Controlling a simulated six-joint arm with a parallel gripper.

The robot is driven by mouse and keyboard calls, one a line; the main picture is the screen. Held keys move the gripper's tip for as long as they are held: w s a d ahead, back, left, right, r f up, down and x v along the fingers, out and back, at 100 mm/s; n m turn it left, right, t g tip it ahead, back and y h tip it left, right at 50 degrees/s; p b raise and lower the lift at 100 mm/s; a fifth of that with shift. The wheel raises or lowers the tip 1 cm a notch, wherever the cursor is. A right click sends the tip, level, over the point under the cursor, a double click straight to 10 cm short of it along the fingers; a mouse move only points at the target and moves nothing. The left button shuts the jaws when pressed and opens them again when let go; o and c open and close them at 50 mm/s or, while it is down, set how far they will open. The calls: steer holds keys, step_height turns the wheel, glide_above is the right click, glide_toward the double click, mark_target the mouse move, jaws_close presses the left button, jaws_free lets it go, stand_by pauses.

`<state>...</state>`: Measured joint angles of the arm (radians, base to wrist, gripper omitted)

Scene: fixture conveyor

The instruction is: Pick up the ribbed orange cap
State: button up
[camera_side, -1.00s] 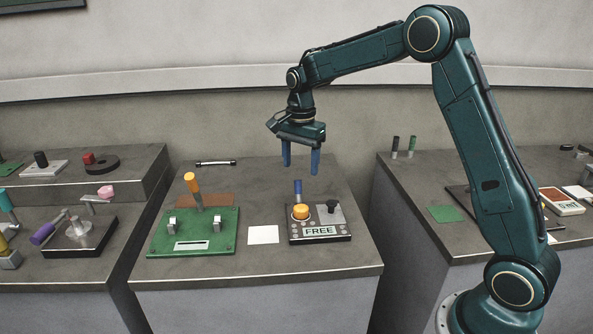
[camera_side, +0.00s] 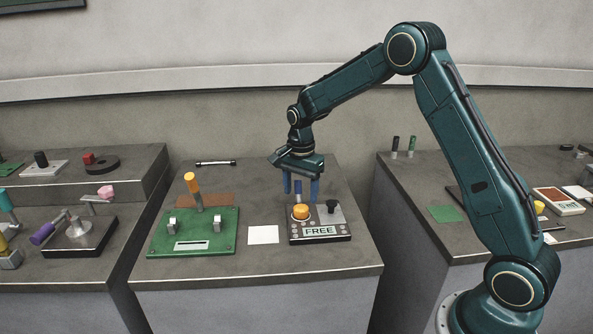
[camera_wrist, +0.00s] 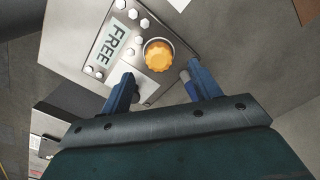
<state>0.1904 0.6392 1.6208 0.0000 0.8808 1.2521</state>
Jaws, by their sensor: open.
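The ribbed orange cap (camera_side: 300,211) sits upright on a panel unit (camera_side: 321,240) marked FREE, at its left side. In the wrist view the round, ribbed cap (camera_wrist: 158,55) shows whole, just beyond and between my fingertips. My gripper (camera_side: 301,196) points down with its two blue fingers apart and nothing between them that it grips. It hangs above and slightly behind the cap, not visibly touching it. The wrist view shows the open fingers (camera_wrist: 160,74) too.
A blue upright peg (camera_side: 298,187) stands behind the cap, close to my fingers. A black knob (camera_side: 332,206) sits on a light plate right of the cap. A white card (camera_side: 263,235) and a green board (camera_side: 165,240) with an orange handle (camera_side: 193,187) lie left.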

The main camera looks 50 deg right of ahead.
mark_target(301, 206)
steer(key=shift+s+f, duration=0.1)
steer(key=shift+f, duration=2.35)
steer(key=c, duration=1.1)
steer(key=shift+r, duration=0.1)
steer(key=shift+c, duration=0.2)
step_height(301, 206, up, 20)
